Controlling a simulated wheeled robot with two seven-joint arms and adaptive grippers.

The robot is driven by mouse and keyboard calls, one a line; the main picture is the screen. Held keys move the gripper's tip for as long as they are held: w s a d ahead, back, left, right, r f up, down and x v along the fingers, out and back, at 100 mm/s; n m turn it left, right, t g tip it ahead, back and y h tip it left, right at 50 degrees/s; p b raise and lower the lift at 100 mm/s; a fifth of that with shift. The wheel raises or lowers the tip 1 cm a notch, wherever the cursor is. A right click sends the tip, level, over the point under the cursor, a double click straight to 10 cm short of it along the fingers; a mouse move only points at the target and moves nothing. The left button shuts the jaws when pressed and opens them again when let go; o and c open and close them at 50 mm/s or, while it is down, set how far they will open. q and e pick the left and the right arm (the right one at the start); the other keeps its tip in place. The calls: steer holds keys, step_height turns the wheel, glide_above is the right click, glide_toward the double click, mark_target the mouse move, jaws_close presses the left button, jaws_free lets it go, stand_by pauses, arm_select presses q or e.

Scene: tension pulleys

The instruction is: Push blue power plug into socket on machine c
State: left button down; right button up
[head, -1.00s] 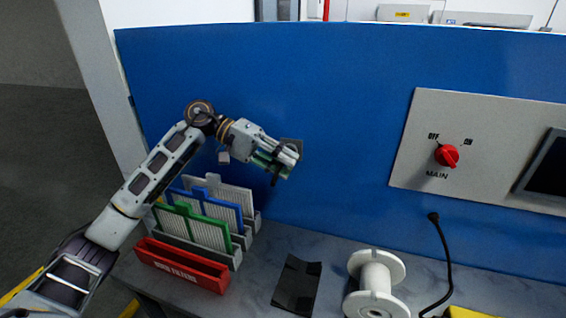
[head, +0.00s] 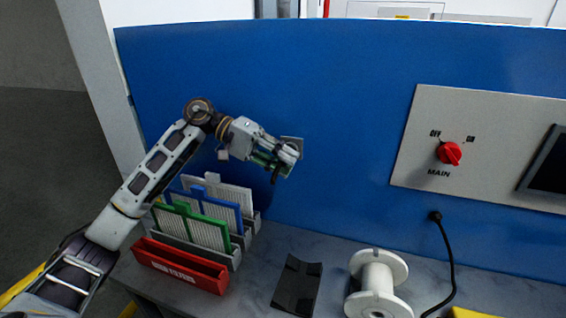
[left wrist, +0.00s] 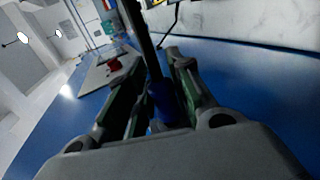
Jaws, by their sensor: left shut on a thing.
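My left gripper (head: 285,160) is at the blue panel (head: 350,110), in front of a small grey socket plate (head: 294,141) that it partly hides. In the left wrist view, my left gripper (left wrist: 160,95) is shut on the blue plug (left wrist: 163,101), which shows between the green-grey fingers. A dark cable or bar (left wrist: 146,45) runs up from the plug area. In the head view the plug is hidden by the fingers. I cannot tell whether it touches the socket. My right gripper is not in view.
A filter rack with white, blue and green filters (head: 204,228) and a red filter bin (head: 180,265) stand below the arm. A black holder (head: 297,285) and a white spool (head: 376,284) are to the right. A switch panel with a red knob (head: 450,153) is at right, above a black cable (head: 449,260).

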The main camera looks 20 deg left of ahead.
arm_select(q)
steer(key=shift+w, duration=0.6)
stand_by(0.8)
steer(key=c, duration=1.2)
jaws_free()
steer(key=shift+a, duration=0.15)
steer(key=v, duration=1.1)
steer(key=shift+a+r, duration=0.25)
steer(key=shift+a, duration=0.1)
step_height(320, 180, up, 9)
steer(key=p, duration=0.9)
steer(key=shift+r+p, duration=0.45)
steer(key=shift+r, duration=0.05)
